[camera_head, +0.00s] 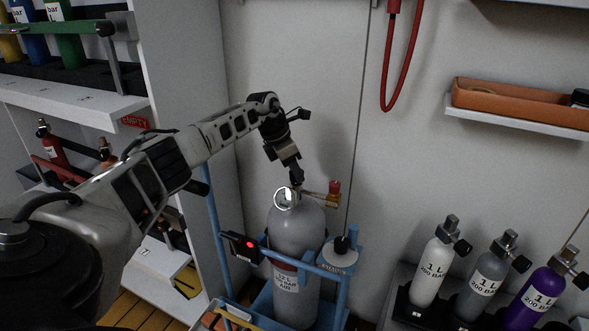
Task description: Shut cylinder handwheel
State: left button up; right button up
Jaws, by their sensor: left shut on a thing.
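A large grey cylinder (296,232) labelled 12 L air stands upright in a blue frame. A bright silver ring (285,197) shows at its top, and a brass valve fitting (318,196) with a red knob (334,187) points right. My left gripper (296,180) reaches down from above to the top of the valve and is shut on a part there. Its fingers hide that part, which appears to be the handwheel. The red knob is to the right of the fingers, apart from them. My right gripper is not in view.
The blue frame (334,277) carries a black box with a red light (246,245) at left. Several small cylinders (433,268) stand at lower right. A red hose (397,60) hangs on the wall; an orange tray (515,100) sits on a shelf. Shelves fill the left.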

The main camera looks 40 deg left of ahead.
pick_arm(q)
jog(key=o, duration=1)
jog(key=shift+r, duration=0.1)
jog(key=p+v, duration=0.1)
jog(key=v, duration=1.4)
jog(key=shift+s+a+r, duration=0.15)
jog(key=shift+s+r, duration=0.1)
jog(key=shift+r, duration=0.05)
